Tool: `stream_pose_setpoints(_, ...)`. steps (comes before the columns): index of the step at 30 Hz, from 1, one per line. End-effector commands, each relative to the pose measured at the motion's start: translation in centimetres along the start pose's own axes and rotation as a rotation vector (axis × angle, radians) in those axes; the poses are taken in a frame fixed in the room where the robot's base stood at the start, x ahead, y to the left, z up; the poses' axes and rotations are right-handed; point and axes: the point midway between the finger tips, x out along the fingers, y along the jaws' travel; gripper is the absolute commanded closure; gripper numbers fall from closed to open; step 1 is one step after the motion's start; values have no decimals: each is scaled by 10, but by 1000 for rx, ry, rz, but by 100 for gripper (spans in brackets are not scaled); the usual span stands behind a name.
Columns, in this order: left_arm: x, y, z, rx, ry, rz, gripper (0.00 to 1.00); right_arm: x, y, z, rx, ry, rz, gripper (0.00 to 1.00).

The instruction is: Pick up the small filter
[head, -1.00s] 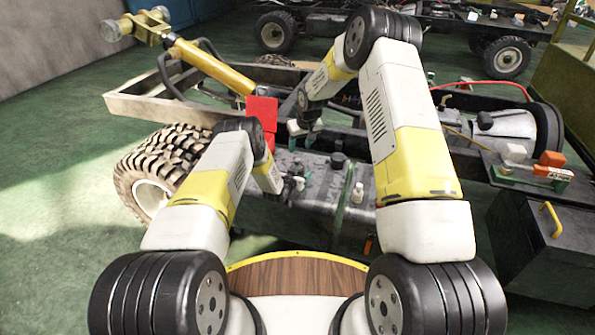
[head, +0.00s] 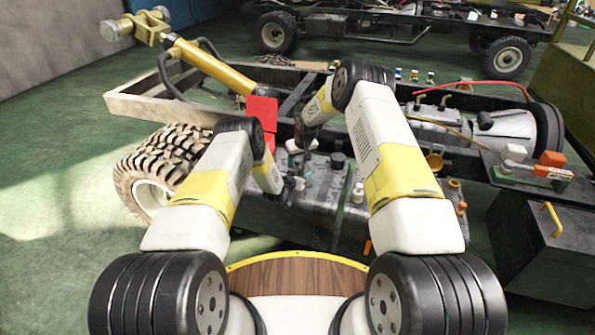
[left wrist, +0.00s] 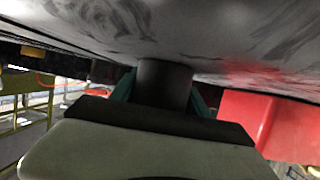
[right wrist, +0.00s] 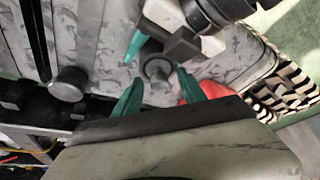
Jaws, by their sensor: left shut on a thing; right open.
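A short dark cylinder (left wrist: 165,82), which may be the small filter, meets the grey tank surface in the left wrist view. My left gripper (left wrist: 165,98) is shut on it, with teal fingers on both sides. In the head view my left gripper (head: 286,184) is low over the tank, its tips small. My right gripper (right wrist: 160,88) is open above the tank. In the right wrist view a round dark knob (right wrist: 158,70) shows between its fingertips, beside my left gripper's teal fingertip. I cannot tell whether this knob is the held cylinder.
The grey tank (head: 325,205) also bears a black cap (head: 338,160) and a white cap (head: 358,190). A red block (head: 262,112) stands by the chassis frame (head: 150,105). A large tyre (head: 165,160) is at left. Open green floor lies farther left.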

Motion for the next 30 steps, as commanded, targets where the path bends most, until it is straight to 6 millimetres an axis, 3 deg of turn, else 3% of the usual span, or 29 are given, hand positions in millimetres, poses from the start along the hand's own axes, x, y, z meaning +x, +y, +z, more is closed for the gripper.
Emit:
stream_pose_setpoints(3,0,0,-1,0,1,0,96,0,0,0,0,0,0,56)
stream_pose_setpoints(10,0,0,-1,0,1,0,96,0,0,0,0,0,0,100)
stream_pose_setpoints(20,0,0,-1,0,1,0,96,-8,0,-4,-1,2,0,100)
stream_pose_setpoints(30,0,0,0,0,0,0,96,-68,0,-29,-1,4,1,100)
